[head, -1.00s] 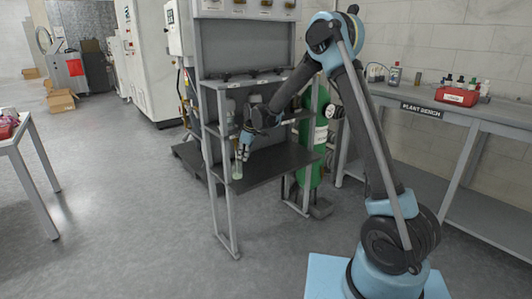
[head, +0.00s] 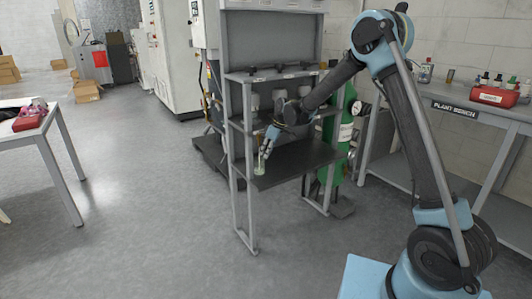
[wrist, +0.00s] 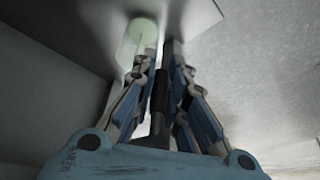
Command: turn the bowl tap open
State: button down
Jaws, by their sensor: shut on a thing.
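My gripper (head: 268,148) points down at the front left corner of the rack's lower dark shelf. Its fingers are shut at a small pale green see-through jar (head: 260,167). In the wrist view the jar (wrist: 138,38) lies at the fingertips, left of the gap between the fingers (wrist: 162,55); the exact contact is unclear. Pale bowls (head: 279,101) hang under the rack's upper shelf behind my wrist, partly hidden by the arm. Black fittings (head: 282,67) stand on the shelf above them. I cannot tell which part is the bowl tap.
The lower shelf (head: 300,165) is mostly bare to the right of my gripper. A rack post (head: 248,130) stands close on the left. A green gas cylinder (head: 340,135) stands behind the rack.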

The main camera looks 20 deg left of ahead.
jog(key=c, duration=1.8)
grip_release()
jog(key=shift+w, duration=0.15)
jog(key=shift+c, duration=0.2)
jog(key=shift+r, duration=0.1)
jog(key=v, duration=1.2)
